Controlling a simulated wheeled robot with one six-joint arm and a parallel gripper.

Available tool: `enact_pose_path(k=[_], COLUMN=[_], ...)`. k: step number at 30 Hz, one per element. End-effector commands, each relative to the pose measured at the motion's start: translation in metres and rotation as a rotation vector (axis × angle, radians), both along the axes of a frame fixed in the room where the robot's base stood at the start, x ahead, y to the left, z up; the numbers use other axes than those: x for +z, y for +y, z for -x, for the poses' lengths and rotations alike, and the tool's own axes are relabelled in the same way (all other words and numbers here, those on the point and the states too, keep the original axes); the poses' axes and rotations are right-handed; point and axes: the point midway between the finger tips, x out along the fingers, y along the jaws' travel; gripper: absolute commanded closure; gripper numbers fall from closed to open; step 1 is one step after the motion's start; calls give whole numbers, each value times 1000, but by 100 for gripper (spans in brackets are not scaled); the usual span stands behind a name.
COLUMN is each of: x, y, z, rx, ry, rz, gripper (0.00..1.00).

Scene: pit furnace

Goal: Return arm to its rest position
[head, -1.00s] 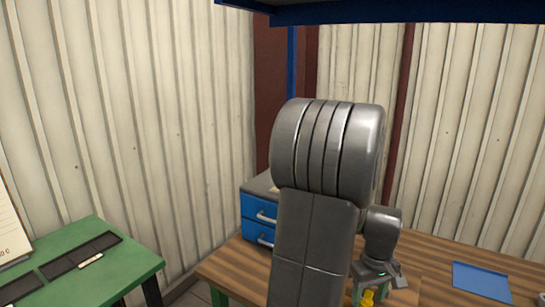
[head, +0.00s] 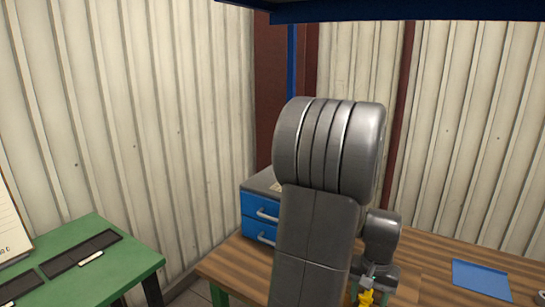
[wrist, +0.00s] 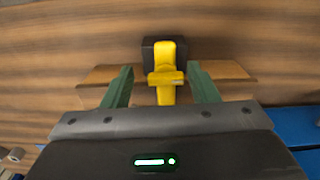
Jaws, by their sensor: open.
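My gripper (wrist: 161,88) shows in the wrist view with its two green fingers apart. A yellow object (wrist: 165,62) with a dark block (wrist: 151,55) behind it stands between and just beyond the fingers, with space on both sides. The yellow object also shows in the head view (head: 367,297), low at the wrist of my arm. My grey arm rises in the middle of the head view and hides part of the wooden table (head: 425,262). The fingertips are hidden in the head view.
A blue drawer unit (head: 260,218) stands on the table left of my arm. A blue tray (head: 480,278) lies at the right. A green bench (head: 120,268) stands at the left. A blue beam (head: 410,10) crosses overhead. Corrugated walls stand behind.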

Motion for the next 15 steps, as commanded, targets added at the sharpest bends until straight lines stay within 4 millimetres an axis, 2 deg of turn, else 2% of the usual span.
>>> enact_pose_path(k=[15], x=[0], y=[2], z=[2], rx=[-413], ry=[0], rz=[0], gripper=[46])
